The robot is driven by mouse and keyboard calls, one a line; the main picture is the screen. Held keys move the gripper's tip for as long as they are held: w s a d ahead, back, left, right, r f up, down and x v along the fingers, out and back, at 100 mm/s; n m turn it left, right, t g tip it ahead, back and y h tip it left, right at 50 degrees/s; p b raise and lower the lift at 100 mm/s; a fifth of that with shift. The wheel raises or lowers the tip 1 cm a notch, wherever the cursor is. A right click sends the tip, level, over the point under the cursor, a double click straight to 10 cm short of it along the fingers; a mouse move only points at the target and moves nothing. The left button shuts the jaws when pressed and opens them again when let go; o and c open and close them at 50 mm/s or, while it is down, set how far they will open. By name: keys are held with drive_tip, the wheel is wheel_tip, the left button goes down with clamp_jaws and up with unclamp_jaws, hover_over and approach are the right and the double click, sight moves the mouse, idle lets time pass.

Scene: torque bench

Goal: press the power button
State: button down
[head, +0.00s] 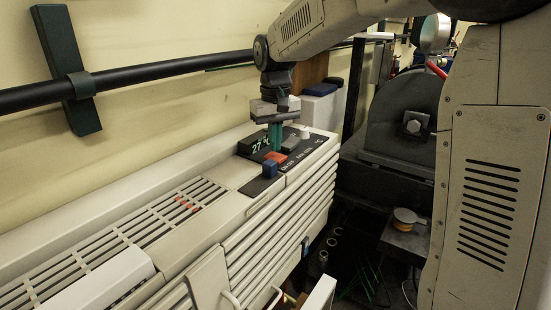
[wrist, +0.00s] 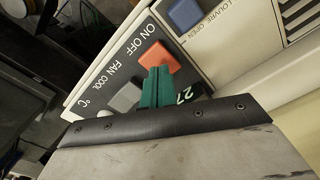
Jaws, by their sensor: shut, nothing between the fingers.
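The power button is the red-orange button by the "ON OFF" label, on the dark control panel of a cream air-conditioner-like unit. It shows in the wrist view (wrist: 158,56) and, partly hidden behind my fingers, in the head view (head: 275,157). My gripper, with green fingers, is shut and empty. It points down over the panel in the head view (head: 275,147). In the wrist view the fingertips (wrist: 158,72) overlap the button's lower edge. I cannot tell whether they touch it.
A blue button (wrist: 184,14) marked "LOUVRE OPEN" sits beside the red one. A grey switch (wrist: 126,97) by "FAN COOL", a white knob (head: 304,132) and a green "27 °C" display (head: 255,144) are close by. A black pipe (head: 160,75) runs along the wall behind.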

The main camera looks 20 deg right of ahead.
sight(275, 156)
drive_tip(key=shift+f, duration=0.95)
idle(0.9)
drive_tip(key=shift+r, duration=3.5)
drive_tip(key=shift+s+f, duration=0.1)
drive_tip(key=shift+f, duration=0.15)
drive_tip(key=shift+g, duration=0.3)
drive_tip(key=s+f, duration=0.1)
drive_tip(key=s, duration=0.1)
drive_tip(key=s+f, duration=0.1)
drive_tip(key=shift+s+d+f, duration=0.2)
drive_tip(key=shift+s, duration=0.2)
drive_tip(key=s+d+f+t, duration=0.1)
drive_tip(key=s+f, duration=0.1)
drive_tip(key=s, duration=1.2)
drive_tip(key=s+d+f+t, duration=0.1)
drive_tip(key=s+f, duration=0.1)
drive_tip(key=s, duration=1.3)
drive_tip(key=shift+d+m, duration=0.4)
